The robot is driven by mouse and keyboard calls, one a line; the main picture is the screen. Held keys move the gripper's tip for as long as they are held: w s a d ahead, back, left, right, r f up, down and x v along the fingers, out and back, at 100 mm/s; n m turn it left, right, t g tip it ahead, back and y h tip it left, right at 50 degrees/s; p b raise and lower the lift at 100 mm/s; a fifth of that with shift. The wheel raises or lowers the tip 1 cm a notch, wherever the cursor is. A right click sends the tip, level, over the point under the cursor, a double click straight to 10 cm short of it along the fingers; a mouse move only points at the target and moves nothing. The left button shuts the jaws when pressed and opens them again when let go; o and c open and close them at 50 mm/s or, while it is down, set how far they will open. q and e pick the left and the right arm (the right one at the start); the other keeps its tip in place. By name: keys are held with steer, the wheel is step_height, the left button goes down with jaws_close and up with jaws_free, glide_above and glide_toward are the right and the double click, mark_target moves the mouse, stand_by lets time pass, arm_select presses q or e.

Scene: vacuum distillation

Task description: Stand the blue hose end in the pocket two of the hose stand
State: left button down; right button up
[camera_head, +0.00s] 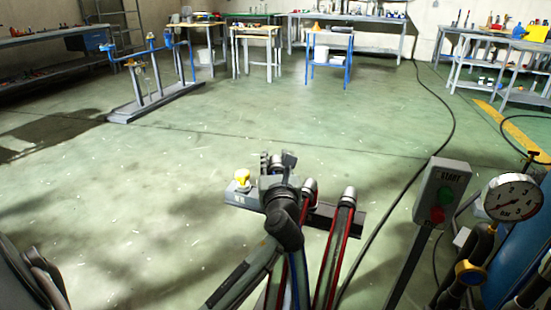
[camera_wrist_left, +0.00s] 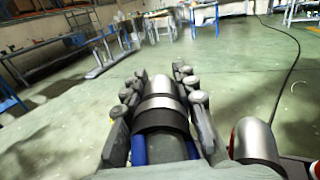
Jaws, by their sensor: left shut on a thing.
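In the left wrist view the gripper's fingers (camera_wrist_left: 158,84) are shut around the blue hose end (camera_wrist_left: 160,88), a silver metal tip with a black collar. Blue hose (camera_head: 297,277) runs down below the gripper in the head view. Two red hoses with silver ends (camera_head: 309,188) (camera_head: 348,194) stand at the stand to the right. The gripper hides the middle of the stand, so I cannot tell whether the blue end is in a pocket. My right gripper is out of view.
A START button box (camera_head: 437,190) on a post and a pressure gauge (camera_head: 513,197) stand close on the right. A black cable (camera_head: 446,130) crosses the floor. A blue-and-grey pipe rack (camera_head: 150,85) is far left. The floor (camera_head: 150,190) left of the stand is clear.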

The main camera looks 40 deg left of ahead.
arm_select(q)
steer(key=shift+r, duration=0.15)
stand_by(0.3)
steer(key=shift+p, duration=0.5)
stand_by(0.4)
steer(key=shift+p, duration=0.45)
stand_by(0.5)
steer(key=shift+p, duration=0.45)
steer(key=shift+f+b, duration=1.2)
steer(key=shift+f, duration=1.15)
steer(key=c, duration=1.2)
jaws_free()
steer(key=shift+o, duration=0.4)
